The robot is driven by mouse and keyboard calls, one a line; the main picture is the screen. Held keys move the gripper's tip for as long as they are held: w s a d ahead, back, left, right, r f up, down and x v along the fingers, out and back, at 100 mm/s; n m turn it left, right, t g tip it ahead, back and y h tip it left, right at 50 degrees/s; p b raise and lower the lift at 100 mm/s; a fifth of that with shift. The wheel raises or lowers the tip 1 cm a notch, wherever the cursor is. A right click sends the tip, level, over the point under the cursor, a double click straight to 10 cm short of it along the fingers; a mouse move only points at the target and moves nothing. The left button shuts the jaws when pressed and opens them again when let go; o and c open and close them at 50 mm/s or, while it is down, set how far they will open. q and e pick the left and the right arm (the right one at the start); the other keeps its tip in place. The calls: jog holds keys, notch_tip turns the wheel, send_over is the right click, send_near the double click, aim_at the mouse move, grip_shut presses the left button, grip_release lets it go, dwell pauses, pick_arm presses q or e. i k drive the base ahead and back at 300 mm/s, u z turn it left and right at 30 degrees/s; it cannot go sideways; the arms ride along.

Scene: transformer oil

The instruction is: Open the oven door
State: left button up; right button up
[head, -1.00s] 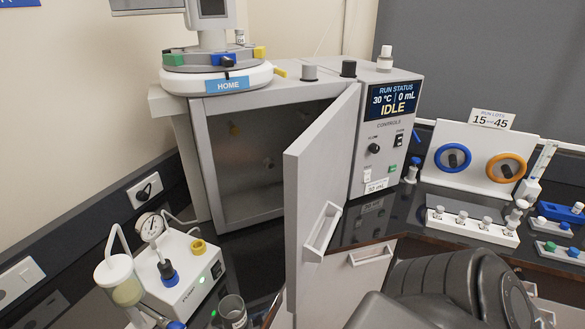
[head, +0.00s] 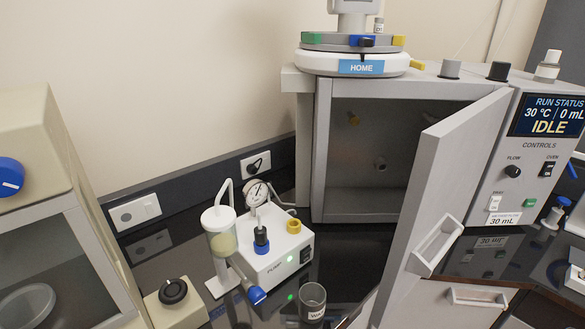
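The oven (head: 315,150) is a grey box at the centre right of the head view, with a dark interior (head: 372,150). Its door (head: 440,180) stands wide open, swung out toward me from the right side of the opening. A white pull handle (head: 436,246) is on the door's outer face. The door hides part of the opening and part of the counter behind it. Neither of my grippers shows in the head view.
A control panel (head: 520,150) reading IDLE is right of the door. A white pump (head: 278,255) with a gauge and filter flask, and a clear beaker (head: 312,300), stand in front of the oven. A beige cabinet (head: 60,200) is at the left. A round turntable (head: 355,62) sits on top.

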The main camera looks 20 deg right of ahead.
aim_at(452, 155)
jog(key=u, duration=0.55)
jog(key=k, duration=0.95)
jog(key=z, duration=1.65)
